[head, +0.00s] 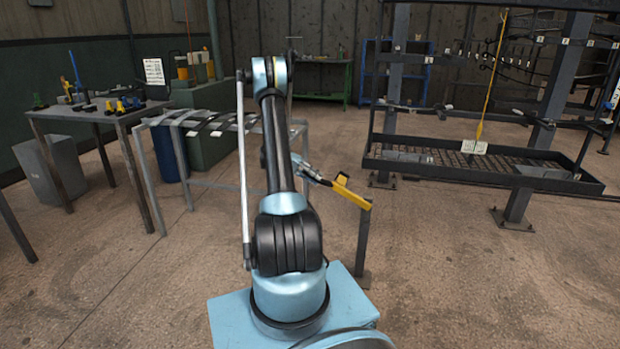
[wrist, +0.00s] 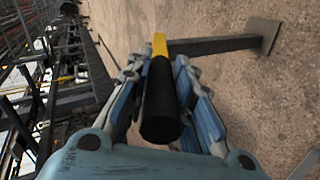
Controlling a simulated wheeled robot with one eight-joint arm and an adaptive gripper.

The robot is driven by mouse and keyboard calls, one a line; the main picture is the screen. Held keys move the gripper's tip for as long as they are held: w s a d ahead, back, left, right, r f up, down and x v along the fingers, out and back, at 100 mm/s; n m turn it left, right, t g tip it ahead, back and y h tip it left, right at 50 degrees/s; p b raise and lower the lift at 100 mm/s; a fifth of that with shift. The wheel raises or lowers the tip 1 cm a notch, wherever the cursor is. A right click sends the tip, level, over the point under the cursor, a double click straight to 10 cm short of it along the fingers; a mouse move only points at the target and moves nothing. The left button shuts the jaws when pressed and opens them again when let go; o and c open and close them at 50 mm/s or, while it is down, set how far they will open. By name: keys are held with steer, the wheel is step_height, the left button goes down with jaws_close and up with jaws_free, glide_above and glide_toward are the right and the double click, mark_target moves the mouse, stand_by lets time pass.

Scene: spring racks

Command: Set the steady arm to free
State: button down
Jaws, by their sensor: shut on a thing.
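The steady arm, a yellow bar (head: 352,194) on top of a short grey post (head: 363,240), stands just right of my arm in the head view. In the wrist view its yellow part (wrist: 160,43) runs out from a thick black grip (wrist: 160,105). My gripper (head: 314,173) is at the left end of the bar. In the wrist view its two fingers (wrist: 160,68) lie on either side of the black grip and are shut on it. The post (wrist: 215,45) runs to the right there, down to its floor plate (wrist: 263,36). Any free or locked marking is not visible.
A grey frame (head: 215,180) with dark strips is left behind my arm, beside a table (head: 90,112) of small parts. Floor at front right is clear.

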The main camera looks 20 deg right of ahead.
steer(key=shift+w+a, duration=0.1)
steer(key=shift+w, duration=0.1)
steer(key=c, duration=1.4)
jaws_free()
steer(key=shift+o, duration=0.2)
steer(key=shift+s, duration=0.15)
step_height(320, 180, up, 10)
steer(key=shift+f, duration=0.25)
steer(key=shift+r, duration=0.15)
